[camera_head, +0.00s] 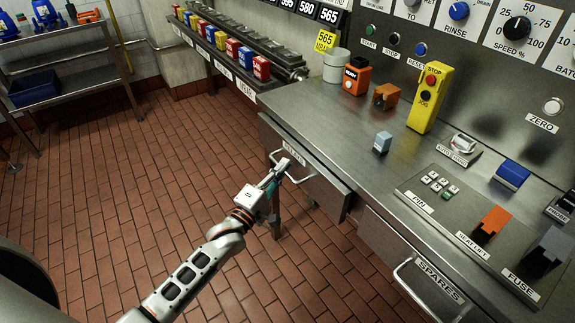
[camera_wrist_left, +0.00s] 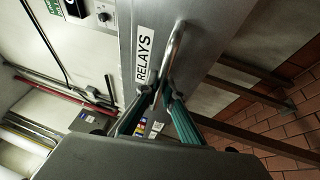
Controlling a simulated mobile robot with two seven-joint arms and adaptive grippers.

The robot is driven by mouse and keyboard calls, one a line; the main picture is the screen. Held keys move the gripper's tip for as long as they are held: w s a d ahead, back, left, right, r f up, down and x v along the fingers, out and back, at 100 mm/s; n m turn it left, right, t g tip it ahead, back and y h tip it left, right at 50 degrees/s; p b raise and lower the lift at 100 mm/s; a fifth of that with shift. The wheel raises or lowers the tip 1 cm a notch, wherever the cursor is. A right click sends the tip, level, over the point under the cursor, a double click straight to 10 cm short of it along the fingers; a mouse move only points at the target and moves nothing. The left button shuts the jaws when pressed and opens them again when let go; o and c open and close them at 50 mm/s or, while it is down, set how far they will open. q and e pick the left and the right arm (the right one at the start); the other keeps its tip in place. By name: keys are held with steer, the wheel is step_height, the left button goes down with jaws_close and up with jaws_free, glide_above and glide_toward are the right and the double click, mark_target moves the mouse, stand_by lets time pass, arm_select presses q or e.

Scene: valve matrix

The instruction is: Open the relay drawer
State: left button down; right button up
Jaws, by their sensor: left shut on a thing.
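The relay drawer (camera_head: 325,184) is a grey metal front under the steel counter, with a white label that reads RELAYS in the left wrist view (camera_wrist_left: 145,55). Its bar handle (camera_head: 301,181) stands out from the front; it also shows in the left wrist view (camera_wrist_left: 176,45). My left gripper (camera_head: 281,166) is at the handle, with its teal fingers (camera_wrist_left: 164,97) closed around the bar. The fingers hide part of the handle. My right gripper is not in view.
The spares drawer (camera_head: 377,238) with its own handle (camera_head: 408,283) is to the right. The counter (camera_head: 335,120) above carries a yellow stop box (camera_head: 430,98) and several coloured blocks. A shelf (camera_head: 75,60) stands far left. The tiled floor (camera_head: 150,175) before the drawer is clear.

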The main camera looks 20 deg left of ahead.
arm_select(q)
steer(key=s+a+p, duration=0.4)
steer(key=s+a, duration=0.4)
steer(key=s, duration=0.2)
steer(key=s+a+p, duration=0.3)
steer(key=s+a, duration=0.5)
steer(key=s, duration=0.3)
steer(key=shift+s+a+p, duration=0.2)
steer(key=shift+a+p, duration=0.1)
steer(key=shift+p, duration=0.05)
steer(key=c, duration=2.4)
jaws_free()
steer(key=shift+c, duration=0.2)
steer(key=v, duration=1.2)
